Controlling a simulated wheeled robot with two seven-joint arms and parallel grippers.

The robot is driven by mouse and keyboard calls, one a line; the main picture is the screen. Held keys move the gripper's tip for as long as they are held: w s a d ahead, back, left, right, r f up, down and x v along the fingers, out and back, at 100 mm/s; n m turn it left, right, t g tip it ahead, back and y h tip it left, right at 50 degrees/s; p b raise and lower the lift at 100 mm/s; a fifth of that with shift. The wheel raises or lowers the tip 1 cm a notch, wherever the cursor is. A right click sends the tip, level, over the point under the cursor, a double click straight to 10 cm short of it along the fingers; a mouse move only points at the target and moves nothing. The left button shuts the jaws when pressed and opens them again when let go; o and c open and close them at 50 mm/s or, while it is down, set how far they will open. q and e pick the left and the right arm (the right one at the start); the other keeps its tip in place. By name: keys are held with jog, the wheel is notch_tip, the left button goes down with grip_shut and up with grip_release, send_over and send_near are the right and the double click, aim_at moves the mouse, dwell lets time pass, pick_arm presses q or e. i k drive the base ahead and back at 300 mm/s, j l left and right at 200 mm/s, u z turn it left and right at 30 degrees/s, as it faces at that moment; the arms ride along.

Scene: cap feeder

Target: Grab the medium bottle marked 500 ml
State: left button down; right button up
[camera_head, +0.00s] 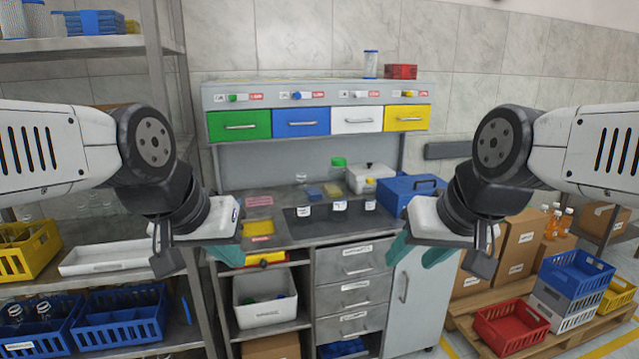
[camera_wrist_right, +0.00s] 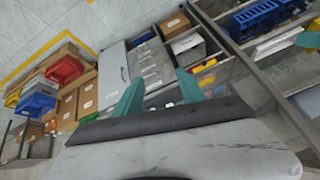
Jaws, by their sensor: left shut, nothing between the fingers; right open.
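Three small clear bottles with white labels stand in a row on the dark part of the workbench in the head view: a left one (camera_head: 303,211), a middle one (camera_head: 340,206) and a right one (camera_head: 370,205). Their label text is too small to read, so I cannot tell which is marked 500 ml. My left gripper (camera_head: 232,254) is shut and empty, in front of the bench's left side. My right gripper (camera_head: 420,252) is open and empty, in front of the bench's right side and apart from the bottles. Its teal fingers also show in the right wrist view (camera_wrist_right: 160,92).
A blue toolbox (camera_head: 411,190) and a white box (camera_head: 368,178) stand behind right of the bottles. Coloured drawers (camera_head: 301,122) hang above the bench. Shelves with a yellow crate (camera_head: 30,252) are at left. A pallet with a red crate (camera_head: 511,326) is at right.

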aim_at(302, 201)
jog(key=i+j+u, duration=0.1)
jog(key=i+u, duration=0.35)
jog(key=i, duration=0.9)
